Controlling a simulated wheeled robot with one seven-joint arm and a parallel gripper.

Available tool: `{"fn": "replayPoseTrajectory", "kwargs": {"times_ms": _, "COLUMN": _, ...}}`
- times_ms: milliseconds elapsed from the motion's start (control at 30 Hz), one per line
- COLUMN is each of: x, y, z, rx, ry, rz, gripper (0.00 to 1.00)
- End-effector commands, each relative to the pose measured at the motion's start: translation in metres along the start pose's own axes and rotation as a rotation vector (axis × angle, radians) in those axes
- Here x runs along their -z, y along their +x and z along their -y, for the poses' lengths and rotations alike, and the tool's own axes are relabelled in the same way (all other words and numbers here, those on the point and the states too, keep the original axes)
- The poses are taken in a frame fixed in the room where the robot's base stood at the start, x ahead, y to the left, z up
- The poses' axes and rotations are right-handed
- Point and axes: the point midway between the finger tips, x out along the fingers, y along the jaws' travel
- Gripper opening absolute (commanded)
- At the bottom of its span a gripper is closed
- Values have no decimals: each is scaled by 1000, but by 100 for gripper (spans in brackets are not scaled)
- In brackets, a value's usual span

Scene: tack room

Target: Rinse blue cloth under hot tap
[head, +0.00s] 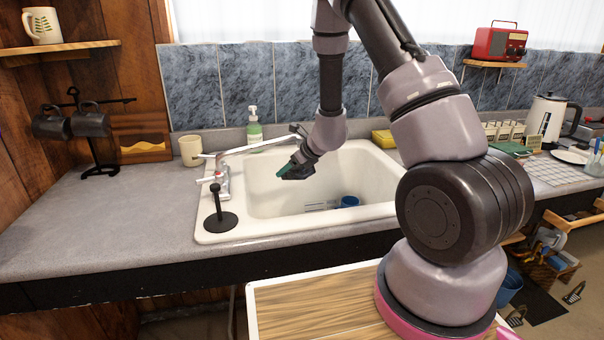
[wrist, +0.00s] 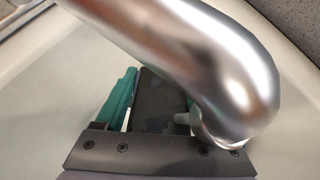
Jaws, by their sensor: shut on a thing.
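My gripper (head: 284,172) is over the left part of the white sink (head: 372,182), below the tap's spout. In the wrist view, its teal fingers (wrist: 155,100) are shut on a dark, flat thing (wrist: 158,98) that I cannot identify. The chrome spout (wrist: 185,55) crosses close in front of the camera and hides much of the right finger. The tap (head: 222,178) stands on the sink's left rim, with a red mark at its handle. A small blue thing (head: 349,201) lies in the sink; I cannot tell whether it is cloth. I see no running water.
A soap bottle (head: 254,127) and a cream cup (head: 190,151) stand behind the sink. A yellow sponge (head: 384,139) is at the back right. The left counter (head: 110,215) is mostly clear.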

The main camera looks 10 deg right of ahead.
Motion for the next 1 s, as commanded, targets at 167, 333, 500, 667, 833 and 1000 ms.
{"fn": "replayPoseTrajectory", "kwargs": {"times_ms": 167, "x": 1, "y": 1, "z": 6, "rx": 1, "ry": 2, "rz": -1, "gripper": 7}}
{"fn": "replayPoseTrajectory", "kwargs": {"times_ms": 333, "x": 1, "y": 1, "z": 12, "rx": 2, "ry": 2, "rz": -1, "gripper": 7}}
{"fn": "replayPoseTrajectory", "kwargs": {"times_ms": 500, "x": 0, "y": 2, "z": 16, "rx": 2, "ry": 1, "rz": -1, "gripper": 7}}
{"fn": "replayPoseTrajectory", "kwargs": {"times_ms": 667, "x": 0, "y": 2, "z": 20, "rx": 2, "ry": 2, "rz": -2, "gripper": 7}}
{"fn": "replayPoseTrajectory", "kwargs": {"times_ms": 833, "x": 0, "y": 2, "z": 20, "rx": 1, "ry": 2, "rz": -2, "gripper": 7}}
{"fn": "replayPoseTrajectory", "kwargs": {"times_ms": 1000, "x": 1, "y": 2, "z": 20, "rx": 1, "ry": 2, "rz": -2, "gripper": 7}}
